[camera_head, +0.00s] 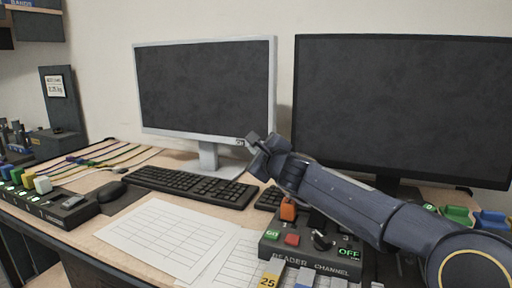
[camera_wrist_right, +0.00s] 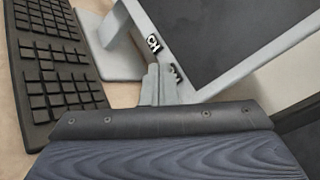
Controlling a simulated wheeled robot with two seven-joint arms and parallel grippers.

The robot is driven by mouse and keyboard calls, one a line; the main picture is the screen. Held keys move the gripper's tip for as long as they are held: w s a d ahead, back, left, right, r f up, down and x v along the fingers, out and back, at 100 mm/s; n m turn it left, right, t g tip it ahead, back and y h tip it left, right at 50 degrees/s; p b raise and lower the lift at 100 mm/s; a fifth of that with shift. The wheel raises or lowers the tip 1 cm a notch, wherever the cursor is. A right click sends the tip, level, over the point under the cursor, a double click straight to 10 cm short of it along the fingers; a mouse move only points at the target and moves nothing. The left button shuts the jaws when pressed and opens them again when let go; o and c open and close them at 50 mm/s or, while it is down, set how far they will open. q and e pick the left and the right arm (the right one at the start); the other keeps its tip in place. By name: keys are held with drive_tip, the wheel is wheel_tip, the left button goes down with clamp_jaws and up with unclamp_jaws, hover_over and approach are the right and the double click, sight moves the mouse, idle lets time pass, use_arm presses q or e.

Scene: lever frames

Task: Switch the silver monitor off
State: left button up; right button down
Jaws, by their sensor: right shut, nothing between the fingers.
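The silver monitor (camera_head: 207,136) stands at the back of the desk with a dark screen. Its pale lower frame (camera_wrist_right: 215,82) and stand (camera_wrist_right: 112,62) show in the right wrist view. Two small dark marked controls sit on the frame: one lettered CH (camera_wrist_right: 153,43), the other (camera_wrist_right: 174,73) close beside my fingertips. My right gripper (camera_head: 253,139) is shut and empty at the monitor's lower right corner. Its fingers (camera_wrist_right: 158,82) also show in the right wrist view; I cannot tell whether they touch the frame. My left gripper is not in view.
A black monitor (camera_head: 400,105) stands to the right, behind my right arm. A black keyboard (camera_head: 190,186) lies below the silver monitor, with a mouse (camera_head: 110,191) to its left. A control box (camera_head: 312,262) marked READER CHANNEL and paper sheets (camera_head: 160,236) lie in front.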

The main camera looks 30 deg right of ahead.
drive_tip(key=shift+s+a, duration=0.1)
drive_tip(key=shift+a, duration=0.05)
drive_tip(key=s+a+b, duration=0.1)
drive_tip(key=s+a, duration=0.3)
drive_tip(key=shift+a+b, duration=0.2)
drive_tip(key=shift+b, duration=0.1)
idle(0.3)
idle(0.4)
